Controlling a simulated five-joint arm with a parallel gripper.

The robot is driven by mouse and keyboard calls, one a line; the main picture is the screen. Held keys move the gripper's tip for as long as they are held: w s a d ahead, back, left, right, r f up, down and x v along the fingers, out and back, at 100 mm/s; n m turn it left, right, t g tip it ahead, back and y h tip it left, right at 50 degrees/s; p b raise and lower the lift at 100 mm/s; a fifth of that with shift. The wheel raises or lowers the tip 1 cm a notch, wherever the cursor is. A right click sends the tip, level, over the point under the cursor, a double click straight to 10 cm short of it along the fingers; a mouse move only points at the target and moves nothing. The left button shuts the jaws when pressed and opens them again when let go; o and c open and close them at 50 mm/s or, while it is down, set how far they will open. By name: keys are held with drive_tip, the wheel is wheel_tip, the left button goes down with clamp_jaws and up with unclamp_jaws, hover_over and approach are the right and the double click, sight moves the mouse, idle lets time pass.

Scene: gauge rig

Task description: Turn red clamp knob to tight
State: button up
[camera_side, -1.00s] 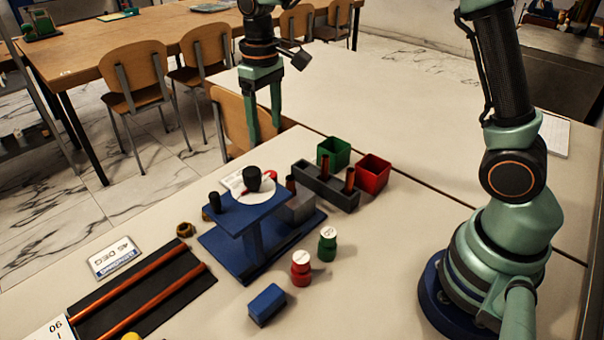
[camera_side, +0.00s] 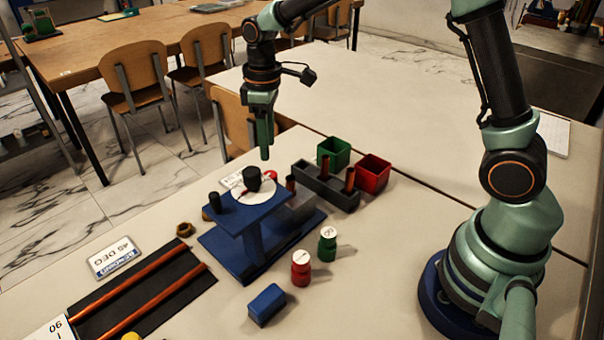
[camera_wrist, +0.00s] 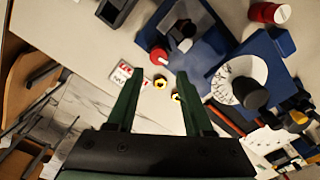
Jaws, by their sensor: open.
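The red clamp knob (camera_side: 271,175) shows only in part in the side view, behind the black knob (camera_side: 253,178) on the white dial (camera_side: 241,194) of the blue stand (camera_side: 226,222). In the wrist view the red clamp knob (camera_wrist: 158,54) is a round red cap beside a grey block. My gripper (camera_side: 265,156) points down above and behind the dial, apart from the knob. In the wrist view my gripper (camera_wrist: 158,74) is open and empty, with the red knob beyond the gap between its fingertips. I cannot read the knob's turn setting.
A grey rack (camera_side: 325,187) with copper-coloured pegs stands right of the stand, with green (camera_side: 333,153) and red (camera_side: 373,175) bins behind. Red (camera_side: 301,268) and green (camera_side: 327,244) bottles and a blue block (camera_side: 267,305) stand in front.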

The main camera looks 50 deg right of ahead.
sight(270, 174)
wheel_tip(270, 174, down, 8)
drive_tip(key=shift+d+f, duration=0.1)
idle(0.4)
clamp_jaws()
